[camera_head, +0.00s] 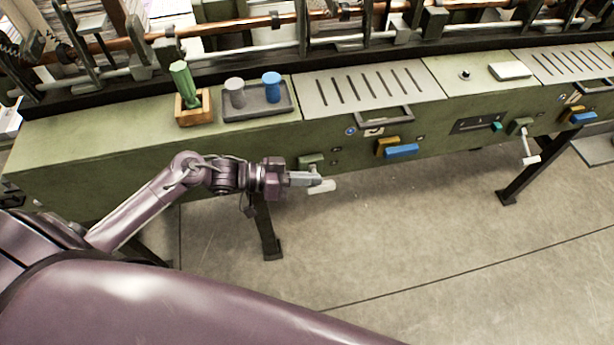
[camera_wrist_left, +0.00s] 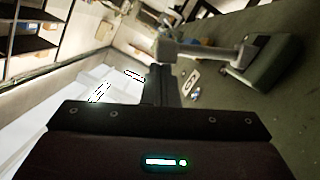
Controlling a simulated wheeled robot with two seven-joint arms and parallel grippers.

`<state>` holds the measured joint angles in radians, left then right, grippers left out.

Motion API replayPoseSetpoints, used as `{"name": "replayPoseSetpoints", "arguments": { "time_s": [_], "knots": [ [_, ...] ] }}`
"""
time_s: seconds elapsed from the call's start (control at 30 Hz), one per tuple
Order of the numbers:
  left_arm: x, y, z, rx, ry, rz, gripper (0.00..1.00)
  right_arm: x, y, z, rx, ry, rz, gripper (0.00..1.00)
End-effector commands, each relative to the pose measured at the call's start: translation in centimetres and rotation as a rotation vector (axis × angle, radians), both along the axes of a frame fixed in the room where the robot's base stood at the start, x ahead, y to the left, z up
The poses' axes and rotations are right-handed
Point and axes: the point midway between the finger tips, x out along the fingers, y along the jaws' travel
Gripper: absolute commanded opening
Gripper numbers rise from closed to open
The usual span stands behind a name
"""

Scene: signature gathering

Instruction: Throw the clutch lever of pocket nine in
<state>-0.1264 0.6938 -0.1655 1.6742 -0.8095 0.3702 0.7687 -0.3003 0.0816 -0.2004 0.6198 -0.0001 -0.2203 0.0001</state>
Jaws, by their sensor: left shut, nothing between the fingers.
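A clutch lever with a pale grey handle (camera_head: 322,187) sticks out from a green hub (camera_head: 311,160) on the front of the green machine. My left gripper (camera_head: 314,179) is shut and empty beside this handle; whether it touches cannot be told. In the left wrist view the lever's handle (camera_wrist_left: 200,50) and green hub (camera_wrist_left: 266,66) lie above and right of my dark shut fingers (camera_wrist_left: 160,84). A second lever (camera_head: 528,150) hangs from the front farther right. My right gripper is not in view.
Yellow (camera_head: 387,147) and blue (camera_head: 402,151) blocks and a handle (camera_head: 384,114) project from the front. On top stand a green-handled tool in a wooden block (camera_head: 194,110) and a tray (camera_head: 258,112) with grey and blue pieces. A dark machine leg (camera_head: 266,230) stands below.

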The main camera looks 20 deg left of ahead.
Motion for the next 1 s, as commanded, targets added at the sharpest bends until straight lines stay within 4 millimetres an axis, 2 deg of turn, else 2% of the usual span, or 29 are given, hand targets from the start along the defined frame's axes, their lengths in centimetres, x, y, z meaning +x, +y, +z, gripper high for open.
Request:
{"name": "replayPoseSetpoints", "arguments": {
  "time_s": [0.67,1.0],
  "knots": [
    [-0.9,-0.5,-1.3,0.075,-0.108,-0.001,0.00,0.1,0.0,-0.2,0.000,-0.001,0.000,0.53],
    [-2.0,-1.3,-4.3,0.220,-0.324,-0.002,0.00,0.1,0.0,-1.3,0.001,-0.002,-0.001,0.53]
  ]
}}
